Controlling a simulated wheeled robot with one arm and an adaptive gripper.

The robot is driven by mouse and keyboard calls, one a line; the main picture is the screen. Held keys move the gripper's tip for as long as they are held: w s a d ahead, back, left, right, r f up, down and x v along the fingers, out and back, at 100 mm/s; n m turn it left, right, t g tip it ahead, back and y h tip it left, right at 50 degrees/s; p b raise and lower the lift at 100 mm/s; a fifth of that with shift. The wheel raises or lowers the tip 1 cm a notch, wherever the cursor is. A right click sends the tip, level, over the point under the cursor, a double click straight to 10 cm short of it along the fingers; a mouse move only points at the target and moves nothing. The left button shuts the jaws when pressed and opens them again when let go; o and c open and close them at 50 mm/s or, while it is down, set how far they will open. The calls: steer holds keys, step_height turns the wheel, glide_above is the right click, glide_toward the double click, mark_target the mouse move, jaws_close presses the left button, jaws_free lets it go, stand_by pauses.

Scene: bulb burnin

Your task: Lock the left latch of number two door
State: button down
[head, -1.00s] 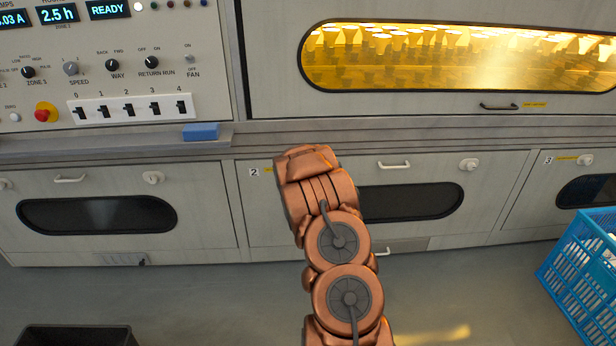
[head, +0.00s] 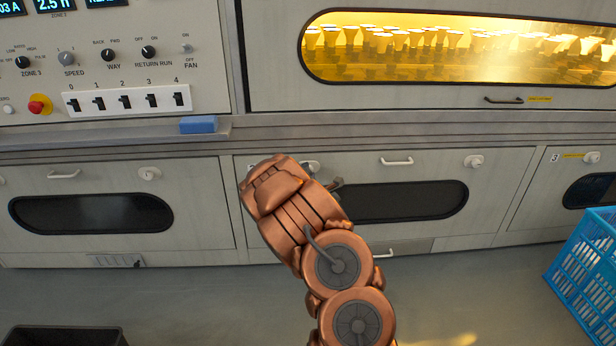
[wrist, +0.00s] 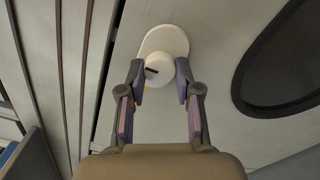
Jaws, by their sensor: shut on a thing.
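The number two door (head: 420,230) is the middle lower door, with a dark window (head: 405,202) and a white handle (head: 397,161) at its top. Its left latch is a white round knob on a plate (head: 311,166), mostly hidden by my arm in the head view. In the wrist view the left latch knob (wrist: 160,68) sits between the fingers of my gripper (wrist: 160,85), which is shut on it. A short dark mark shows on the knob. The right latch (head: 473,161) is at the door's upper right corner.
A blue block (head: 199,124) lies on the ledge above the doors. A blue crate (head: 590,265) stands at the right, and a dark bin (head: 65,336) is at the lower left. The floor before the doors is mostly clear.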

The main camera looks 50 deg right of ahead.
stand_by(0.3)
steer(key=c, duration=0.8)
jaws_free()
steer(key=shift+s+a, duration=0.1)
steer(key=shift+v, duration=3.6)
